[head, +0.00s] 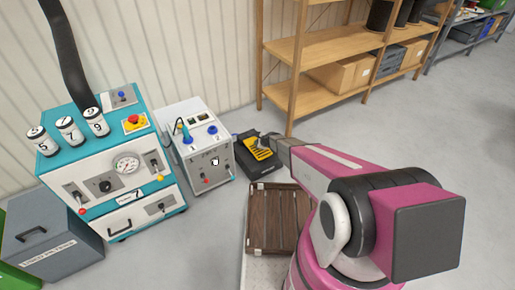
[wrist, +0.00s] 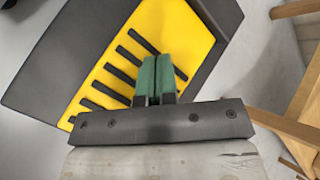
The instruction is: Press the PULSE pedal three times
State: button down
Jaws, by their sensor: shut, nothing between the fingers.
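The pedal (head: 258,148) has a yellow tread with dark ribs on a black housing. It sits on the floor to the right of the grey control box in the head view. In the wrist view the yellow tread (wrist: 130,58) fills the upper middle. My gripper (wrist: 157,62) is shut and empty, its green fingertips over the lower right part of the tread. I cannot tell whether the fingertips touch it. In the head view my arm reaches to the pedal from the right and hides its right side. No PULSE label is readable.
The grey control box (head: 196,150) and the teal machine (head: 112,165) stand left of the pedal. A wooden shelf (head: 330,50) stands behind right, and its leg shows in the wrist view (wrist: 285,128). A brown slatted crate (head: 272,222) lies in front. Open floor (head: 440,125) is at right.

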jog(key=shift+r, duration=0.1)
jog(key=shift+r, duration=2.5)
dwell(0.9)
notch_tip(320, 180, up, 4)
jog(key=shift+f, duration=0.1)
dwell(0.4)
jog(key=shift+f, duration=4.45)
jog(key=shift+f, duration=0.1)
jog(key=shift+f, duration=0.3)
